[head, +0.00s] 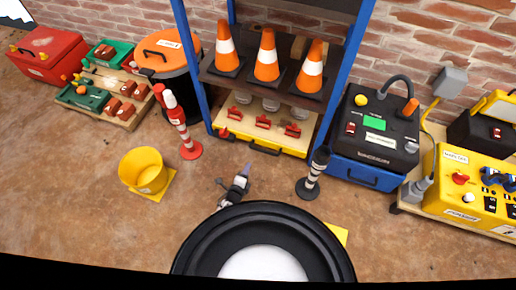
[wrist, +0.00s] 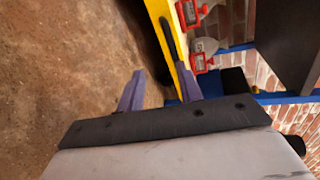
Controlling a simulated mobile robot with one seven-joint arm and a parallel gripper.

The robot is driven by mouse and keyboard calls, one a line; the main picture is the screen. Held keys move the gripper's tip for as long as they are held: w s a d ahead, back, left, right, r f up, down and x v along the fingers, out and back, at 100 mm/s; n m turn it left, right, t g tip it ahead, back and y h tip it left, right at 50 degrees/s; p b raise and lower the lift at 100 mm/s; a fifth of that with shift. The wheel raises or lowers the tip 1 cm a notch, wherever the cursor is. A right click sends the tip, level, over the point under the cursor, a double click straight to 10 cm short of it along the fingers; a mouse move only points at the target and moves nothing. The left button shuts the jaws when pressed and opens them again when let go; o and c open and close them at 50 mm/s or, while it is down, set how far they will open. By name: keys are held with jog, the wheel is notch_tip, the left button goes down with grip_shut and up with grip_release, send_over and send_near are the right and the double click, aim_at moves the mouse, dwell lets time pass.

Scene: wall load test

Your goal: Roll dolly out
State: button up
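A low yellow platform (head: 228,132) with a black front handle (head: 264,149) sits at the foot of the blue rack; it looks like the dolly. Red clamp-like items and grey rounded loads stand on it. Its wheels are not visible. In the wrist view the platform's yellow edge (wrist: 184,62) and black handle (wrist: 169,38) lie just beyond the fingertips. My gripper (head: 246,170) is in front of the platform, left of the handle's middle.
Blue rack posts (head: 343,75) flank the platform. A red-and-white post (head: 184,135) and yellow bucket (head: 143,170) stand left. A black-and-white post (head: 312,178) stands close at front right. A blue-black case (head: 362,174) is right of the rack. Floor between the posts is mostly clear.

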jog(key=shift+n+t, duration=0.3)
jog(key=shift+n, duration=0.3)
jog(key=d+b+x, duration=0.1)
jog(key=b+x, duration=0.2)
jog(key=x, duration=0.1)
jog(key=d+b+x, duration=0.1)
jog(key=b+x, duration=0.2)
jog(key=x, duration=0.2)
jog(key=d+r+b+x, duration=0.1)
jog(key=b+x, duration=0.1)
jog(key=x, duration=0.2)
jog(key=shift+d+b, duration=0.1)
jog(key=shift+b, duration=0.3)
jog(key=shift+w+d+b, duration=0.25)
jog(key=shift+w+b, duration=0.15)
jog(key=shift+w, duration=0.3)
grip_shut()
